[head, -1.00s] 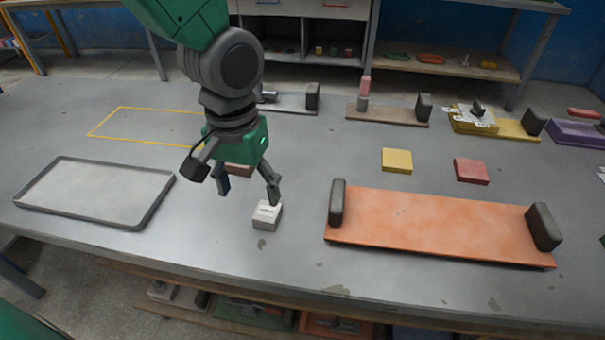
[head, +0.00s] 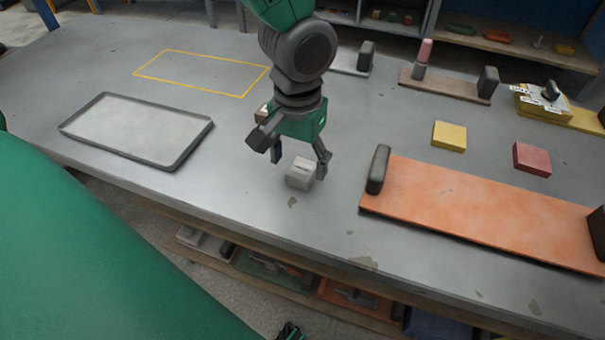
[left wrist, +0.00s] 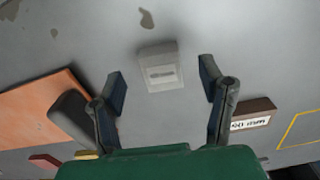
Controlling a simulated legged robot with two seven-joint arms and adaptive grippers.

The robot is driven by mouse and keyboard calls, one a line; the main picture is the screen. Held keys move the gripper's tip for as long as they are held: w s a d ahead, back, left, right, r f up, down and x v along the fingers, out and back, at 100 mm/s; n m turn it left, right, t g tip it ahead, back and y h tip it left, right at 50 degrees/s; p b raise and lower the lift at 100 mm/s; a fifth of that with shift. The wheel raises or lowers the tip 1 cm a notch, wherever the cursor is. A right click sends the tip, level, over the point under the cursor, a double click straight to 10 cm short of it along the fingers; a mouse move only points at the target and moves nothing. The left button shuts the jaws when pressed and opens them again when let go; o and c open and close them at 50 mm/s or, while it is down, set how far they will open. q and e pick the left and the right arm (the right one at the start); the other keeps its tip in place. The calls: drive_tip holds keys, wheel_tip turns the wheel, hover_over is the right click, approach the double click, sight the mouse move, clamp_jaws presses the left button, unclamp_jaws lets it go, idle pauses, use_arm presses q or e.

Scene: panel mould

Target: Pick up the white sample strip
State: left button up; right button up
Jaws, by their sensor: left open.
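The white sample strip is a small off-white block (head: 301,173) with a printed label on top. It lies on the grey table near the front edge, left of the orange panel. My left gripper (head: 300,159) is open and empty, pointing down just behind the block. In the left wrist view the block (left wrist: 161,66) shows in line with the gap between the two open fingers (left wrist: 163,84). I see no finger touching it, and the exact height of the fingers is hard to tell.
The orange panel (head: 480,205) with dark end blocks lies to the right. A grey tray (head: 130,128) is at left, behind it a yellow outline (head: 200,73). A brown labelled block (left wrist: 252,115) is near my left gripper. Yellow (head: 449,136) and red blocks (head: 532,159) lie behind the panel.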

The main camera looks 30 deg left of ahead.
sight(299, 174)
use_arm(q)
wheel_tip(299, 174, down, 4)
drive_tip(key=shift+w+f+b, duration=0.1)
drive_tip(key=shift+b, duration=0.5)
drive_tip(key=c, duration=1.3)
drive_tip(key=shift+o, duration=0.2)
